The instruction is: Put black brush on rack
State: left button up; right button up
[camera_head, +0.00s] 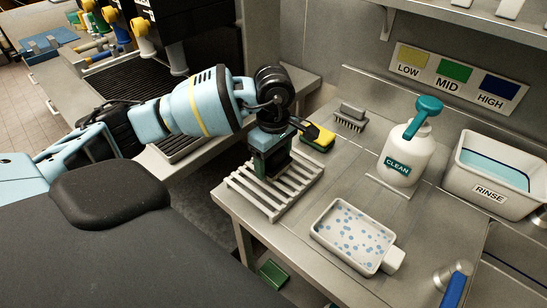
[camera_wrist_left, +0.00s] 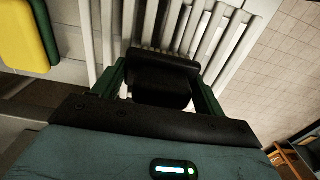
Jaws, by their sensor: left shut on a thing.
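The white slatted rack (camera_head: 248,197) stands on the steel counter at its front left edge; its slats fill the top of the left wrist view (camera_wrist_left: 215,30). My left gripper (camera_head: 270,168) points down over the rack's far left part. In the left wrist view the black brush (camera_wrist_left: 162,84) sits between the green fingers, which are shut on it. Its end is over the slats; I cannot tell whether it touches them. In the head view the gripper mostly hides the brush. My right gripper is not in view.
A yellow-green sponge (camera_head: 318,141) and a grey brush (camera_head: 350,117) lie just behind the rack. A soap bottle (camera_head: 405,160), a rinse tub (camera_head: 488,193) and a spotted white tray (camera_head: 325,237) are to the right. A green item (camera_head: 273,273) lies below the counter.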

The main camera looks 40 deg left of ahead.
pick_arm(q)
jog(key=o, duration=0.9)
jog(key=shift+f, duration=0.1)
jog(key=shift+o, duration=0.2)
jog(key=shift+r, duration=0.25)
notch_tip(320, 180, up, 12)
jog(key=shift+f, duration=0.1)
